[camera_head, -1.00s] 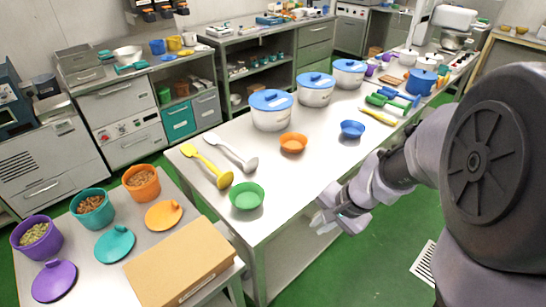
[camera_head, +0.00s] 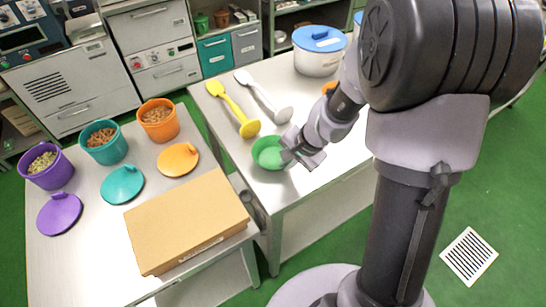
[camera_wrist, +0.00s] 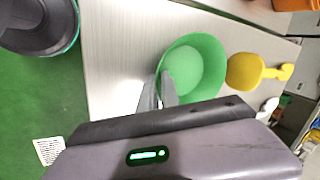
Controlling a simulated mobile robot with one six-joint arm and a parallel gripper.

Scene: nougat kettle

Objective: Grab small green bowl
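The small green bowl (camera_head: 268,151) sits upright on the metal table near its front corner, beside the head of the yellow spoon. In the wrist view the green bowl (camera_wrist: 196,65) shows open side up and empty. My gripper (camera_head: 289,157) is at the bowl's right side. In the wrist view my gripper's two fingers (camera_wrist: 159,88) are close together at the rim, one outside it and one over the inside. Whether they press on the rim cannot be told.
A yellow spoon (camera_head: 240,108) and a grey spoon (camera_head: 264,97) lie behind the bowl. A blue-lidded white pot (camera_head: 318,58) stands further back. The lower table at left holds a cardboard box (camera_head: 187,222), lids and filled pots. An orange bowl is mostly hidden by my arm.

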